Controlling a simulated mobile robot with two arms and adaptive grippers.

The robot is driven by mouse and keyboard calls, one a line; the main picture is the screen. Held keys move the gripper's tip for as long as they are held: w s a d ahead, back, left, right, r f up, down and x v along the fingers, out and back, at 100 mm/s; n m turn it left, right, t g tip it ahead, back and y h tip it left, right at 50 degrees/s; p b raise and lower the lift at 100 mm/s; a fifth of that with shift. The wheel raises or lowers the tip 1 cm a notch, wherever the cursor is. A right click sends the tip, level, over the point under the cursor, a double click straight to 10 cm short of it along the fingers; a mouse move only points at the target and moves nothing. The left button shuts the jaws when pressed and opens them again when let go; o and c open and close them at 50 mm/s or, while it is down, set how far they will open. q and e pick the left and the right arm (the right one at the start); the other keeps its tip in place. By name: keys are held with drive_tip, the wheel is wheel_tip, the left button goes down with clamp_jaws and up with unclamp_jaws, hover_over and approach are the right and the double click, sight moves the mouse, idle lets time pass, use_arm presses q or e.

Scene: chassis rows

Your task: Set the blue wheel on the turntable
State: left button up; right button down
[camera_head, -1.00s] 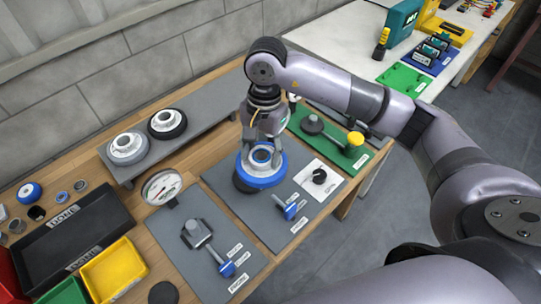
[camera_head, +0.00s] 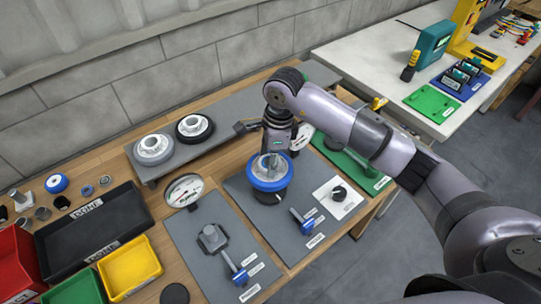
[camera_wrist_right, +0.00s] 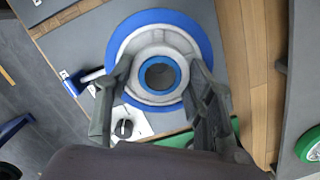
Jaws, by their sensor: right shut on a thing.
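The blue wheel (camera_head: 285,180) has a blue tyre and a pale grey hub; it also shows in the right wrist view (camera_wrist_right: 203,33). My right gripper (camera_head: 272,162) points down at it. In the right wrist view my right gripper (camera_wrist_right: 160,72) has its fingers on either side of the hub, shut on it. A dark round base (camera_head: 268,198), which looks like the turntable, shows under the wheel's near edge on a grey mat (camera_head: 243,195). The wheel hides most of it, and I cannot tell whether they touch. My left gripper is not in view.
Two wheels, one grey (camera_head: 153,150) and one black (camera_head: 195,128), sit on a raised grey shelf (camera_head: 225,115). A dial gauge (camera_head: 184,190) stands left of the mat. A white card with a black knob (camera_head: 338,194) lies to the right. A black DONE tray (camera_head: 60,250) is at left.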

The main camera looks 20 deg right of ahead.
drive_tip(key=shift+f, duration=0.85)
drive_tip(key=shift+b, duration=0.35)
drive_tip(key=shift+f, duration=0.15)
drive_tip(key=shift+a+f+b, duration=0.1)
drive_tip(key=shift+f+b, duration=0.2)
drive_tip(key=shift+b, duration=0.4)
drive_tip(key=shift+f+b, duration=0.6)
drive_tip(key=shift+b, duration=0.1)
drive_tip(key=shift+f, duration=0.15)
idle(0.5)
drive_tip(key=shift+f+b, duration=1.25)
drive_tip(key=shift+f, duration=0.05)
drive_tip(key=c, duration=0.7)
unclamp_jaws()
